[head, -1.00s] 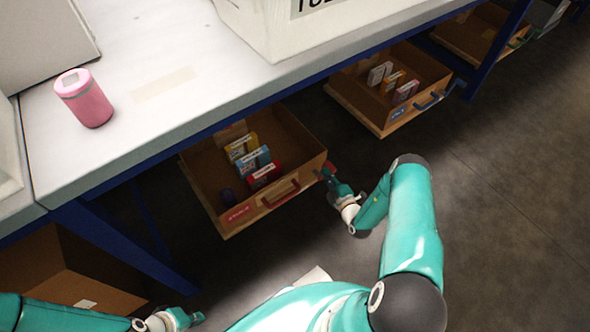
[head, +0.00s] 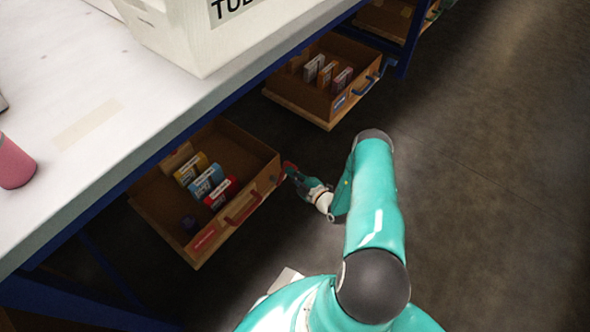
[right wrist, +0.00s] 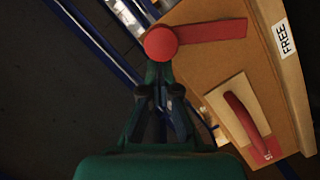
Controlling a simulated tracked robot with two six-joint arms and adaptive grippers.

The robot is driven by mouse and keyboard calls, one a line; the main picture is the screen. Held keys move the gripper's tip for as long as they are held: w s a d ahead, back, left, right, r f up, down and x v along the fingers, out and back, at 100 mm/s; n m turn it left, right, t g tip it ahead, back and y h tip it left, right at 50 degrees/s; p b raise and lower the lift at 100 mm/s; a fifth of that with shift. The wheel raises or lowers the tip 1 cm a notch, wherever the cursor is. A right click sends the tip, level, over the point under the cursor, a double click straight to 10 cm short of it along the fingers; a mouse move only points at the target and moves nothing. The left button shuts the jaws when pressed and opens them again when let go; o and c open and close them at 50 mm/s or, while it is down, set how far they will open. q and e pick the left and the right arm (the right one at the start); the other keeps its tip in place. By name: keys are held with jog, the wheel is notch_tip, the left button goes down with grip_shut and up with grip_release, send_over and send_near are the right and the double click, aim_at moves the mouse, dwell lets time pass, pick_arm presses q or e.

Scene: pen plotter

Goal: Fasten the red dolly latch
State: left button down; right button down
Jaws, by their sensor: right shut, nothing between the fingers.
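A wooden crate with a red handle (head: 243,208) stands under the workbench, and its front fills the right of the right wrist view (right wrist: 190,72). The red latch (right wrist: 212,30) there is a flat bar with a round red knob at its left end, the bar pointing right across the wood. My right gripper (right wrist: 158,78) is shut and empty, its tips right at the knob; I cannot tell whether they touch. In the head view my right gripper (head: 293,175) is at the crate's right front corner. The left gripper is out of view.
The crate holds several boxes, including a blue one (head: 206,182). A second crate with a blue handle (head: 365,87) stands behind. The white bench top (head: 95,75) overhangs the crates and carries a pink cup (head: 14,164). The dark floor at right is clear.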

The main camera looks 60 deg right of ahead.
jog(key=shift+d, duration=0.25)
jog(key=s+a+r+p, duration=0.4)
jog(key=s+a+p, duration=0.1)
jog(key=s, duration=0.4)
jog(key=shift+s+a, duration=0.2)
jog(key=shift+a, duration=0.2)
jog(key=shift+s, duration=0.1)
